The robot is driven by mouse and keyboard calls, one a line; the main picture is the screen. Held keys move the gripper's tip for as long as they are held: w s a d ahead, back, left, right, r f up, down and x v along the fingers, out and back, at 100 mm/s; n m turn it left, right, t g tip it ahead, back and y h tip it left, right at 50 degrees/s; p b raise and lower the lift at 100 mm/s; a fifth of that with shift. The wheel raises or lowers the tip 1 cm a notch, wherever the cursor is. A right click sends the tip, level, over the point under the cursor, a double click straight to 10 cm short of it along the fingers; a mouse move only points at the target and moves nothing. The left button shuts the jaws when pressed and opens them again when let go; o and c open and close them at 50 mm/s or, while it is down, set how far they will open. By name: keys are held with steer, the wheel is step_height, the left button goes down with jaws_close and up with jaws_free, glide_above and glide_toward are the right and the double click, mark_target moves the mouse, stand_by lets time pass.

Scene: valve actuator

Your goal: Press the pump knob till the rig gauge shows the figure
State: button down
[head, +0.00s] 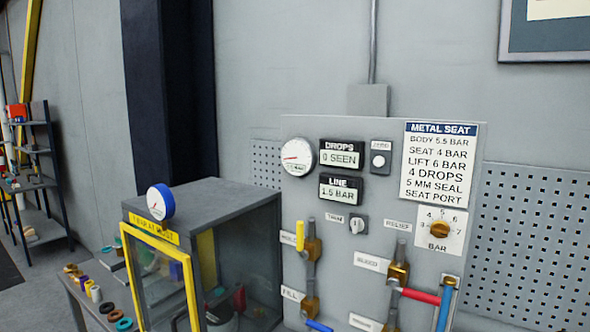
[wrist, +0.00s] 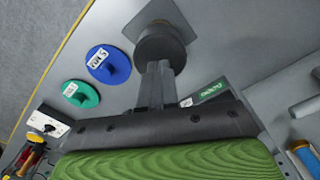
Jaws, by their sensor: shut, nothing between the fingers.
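The rig panel in the head view carries a white round gauge (head: 297,156) with a red needle; its figures are too small to read. The LINE display (head: 341,189) beside it reads 1.5 BAR. In the wrist view a dark round knob (wrist: 163,46) stands on a grey square plate; I take it for the pump knob, but its label is not readable. My gripper (wrist: 160,72) is shut and empty, its fingertips at the knob's near side. Whether they touch it I cannot tell. My gripper is not in the head view.
A blue disc (wrist: 108,64) and a green disc (wrist: 81,94) lie left of the knob. In the head view, a glass-sided cabinet (head: 235,200) with a yellow-framed front and blue-rimmed gauge (head: 160,201) stands left of the panel. Valve handles, including a red one (head: 421,296), stick out.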

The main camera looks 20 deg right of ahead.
steer(key=shift+f, duration=0.1)
steer(key=shift+f+b, duration=2.75)
steer(key=shift+f, duration=0.5)
steer(key=shift+r+p, duration=2.6)
steer(key=shift+r, duration=0.85)
steer(key=shift+f, duration=0.1)
steer(key=shift+f, duration=0.15)
